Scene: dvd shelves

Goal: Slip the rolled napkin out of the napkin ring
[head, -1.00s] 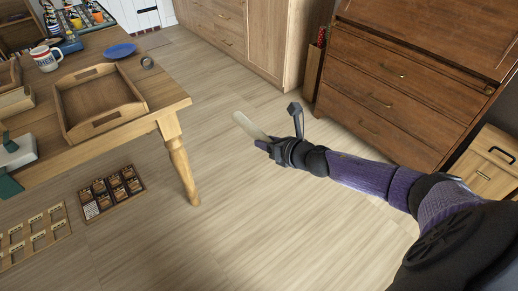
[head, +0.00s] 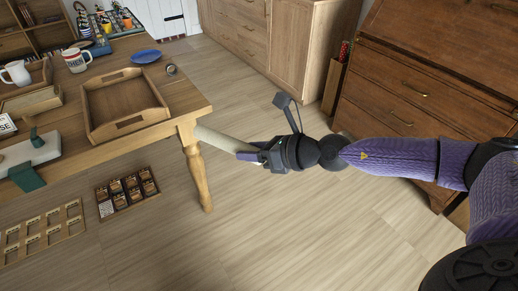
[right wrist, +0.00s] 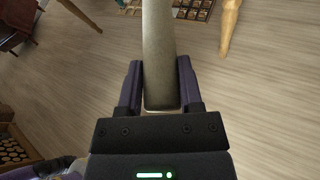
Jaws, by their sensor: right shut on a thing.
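The rolled napkin (head: 217,142) is a long pale cream roll. My right gripper (head: 256,156) is shut on one end of it, off the table's right side. The roll points left, and its far end appears close to the table corner and leg; I cannot tell the gap. In the right wrist view the napkin (right wrist: 158,50) lies between the two purple fingers (right wrist: 158,80) and runs up out of the picture. A small grey ring (head: 170,70), which looks like the napkin ring, rests on the table, apart from the napkin. My left gripper is not in view.
The wooden table (head: 190,102) holds an empty wooden tray (head: 122,127), a blue plate (head: 145,56), a mug (head: 76,61) and a white-and-green object (head: 30,152). The table leg (head: 198,170) stands near the napkin. A wooden drawer cabinet (head: 405,85) is behind my right arm.

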